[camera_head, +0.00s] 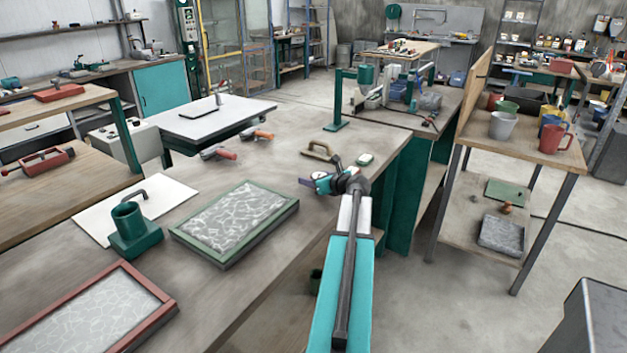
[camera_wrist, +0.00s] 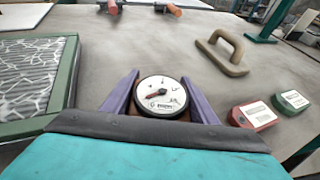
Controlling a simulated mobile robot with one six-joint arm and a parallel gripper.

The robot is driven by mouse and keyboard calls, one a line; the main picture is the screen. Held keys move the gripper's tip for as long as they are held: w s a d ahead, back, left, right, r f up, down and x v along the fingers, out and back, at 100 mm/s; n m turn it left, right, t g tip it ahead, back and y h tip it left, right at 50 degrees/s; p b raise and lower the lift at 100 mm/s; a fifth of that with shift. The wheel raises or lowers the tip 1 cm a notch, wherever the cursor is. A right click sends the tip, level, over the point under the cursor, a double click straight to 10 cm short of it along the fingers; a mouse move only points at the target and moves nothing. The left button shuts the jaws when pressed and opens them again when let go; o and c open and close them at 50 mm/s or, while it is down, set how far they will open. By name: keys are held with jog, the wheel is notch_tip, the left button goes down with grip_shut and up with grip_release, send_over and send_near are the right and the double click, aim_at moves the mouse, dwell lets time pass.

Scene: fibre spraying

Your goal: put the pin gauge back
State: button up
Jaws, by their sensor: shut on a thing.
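The pin gauge (camera_wrist: 160,96) shows a round white dial with a dark rim and a red mark, facing my wrist camera. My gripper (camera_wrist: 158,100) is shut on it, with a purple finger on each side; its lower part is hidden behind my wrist. In the head view my gripper (camera_head: 322,183) is over the near bench, right of the green-framed panel. The gauge is too small there to make out clearly.
The green-framed panel (camera_head: 238,218) and a red-framed panel (camera_head: 95,310) lie on the bench (camera_head: 270,150). A brown-handled float (camera_wrist: 222,52), a red box (camera_wrist: 252,115) and a green box (camera_wrist: 290,101) lie near my gripper. Bare bench lies between.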

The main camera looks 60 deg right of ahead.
jog(key=shift+f, duration=0.3)
jog(key=shift+f, duration=0.1)
jog(key=o, duration=1.3)
jog(key=b+v, duration=0.1)
jog(key=v, duration=1)
jog(key=shift+a, duration=0.1)
jog(key=shift+s+a+r, duration=0.15)
jog(key=shift+s+r, duration=0.05)
jog(key=shift+s, duration=0.3)
